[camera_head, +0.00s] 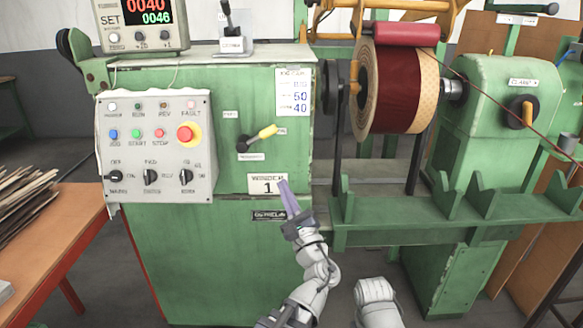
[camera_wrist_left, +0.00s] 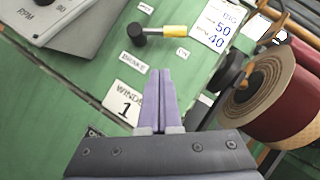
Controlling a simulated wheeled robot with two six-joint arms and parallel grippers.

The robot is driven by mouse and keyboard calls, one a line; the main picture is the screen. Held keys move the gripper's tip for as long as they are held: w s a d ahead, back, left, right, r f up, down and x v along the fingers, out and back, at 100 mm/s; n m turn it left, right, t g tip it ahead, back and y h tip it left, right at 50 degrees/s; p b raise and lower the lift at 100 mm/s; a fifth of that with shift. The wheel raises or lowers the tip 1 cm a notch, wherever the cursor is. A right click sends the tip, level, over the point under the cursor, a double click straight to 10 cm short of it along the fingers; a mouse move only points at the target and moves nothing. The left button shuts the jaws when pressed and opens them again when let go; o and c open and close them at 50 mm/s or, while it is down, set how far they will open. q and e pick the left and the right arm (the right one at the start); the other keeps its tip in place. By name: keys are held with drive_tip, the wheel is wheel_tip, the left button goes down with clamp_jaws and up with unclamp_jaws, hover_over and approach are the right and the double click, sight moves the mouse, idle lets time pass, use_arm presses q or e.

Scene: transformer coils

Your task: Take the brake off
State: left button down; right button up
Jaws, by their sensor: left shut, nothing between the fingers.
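The brake lever (camera_head: 258,138) is on the green cabinet front, with a black hub and a yellow grip that points right and slightly up, near the ON label. My left gripper (camera_head: 284,186) is shut and empty, below and slightly right of the lever, in front of the WINDER 1 sign. In the left wrist view its fingers (camera_wrist_left: 158,74) are together, apart from the lever. My right gripper is not in view.
A control panel (camera_head: 203,120) with buttons and knobs is left of the lever. A dark red coil (camera_head: 395,88) sits on the spindle at right, with a green bed rail (camera_head: 430,235) below. An orange table (camera_head: 75,225) with stacked strips stands at left.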

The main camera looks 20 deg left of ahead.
use_arm(q)
drive_tip(key=shift+w+d+f+m+t+h+b, duration=0.15)
drive_tip(key=shift+d+m+t+h+b, duration=0.1)
drive_tip(key=shift+d+m+t, duration=0.35)
drive_tip(key=shift+w+d+f+m+t+h+b, duration=0.15)
drive_tip(key=shift+d+m+t+h+b, duration=0.1)
drive_tip(key=shift+d+m+t, duration=0.3)
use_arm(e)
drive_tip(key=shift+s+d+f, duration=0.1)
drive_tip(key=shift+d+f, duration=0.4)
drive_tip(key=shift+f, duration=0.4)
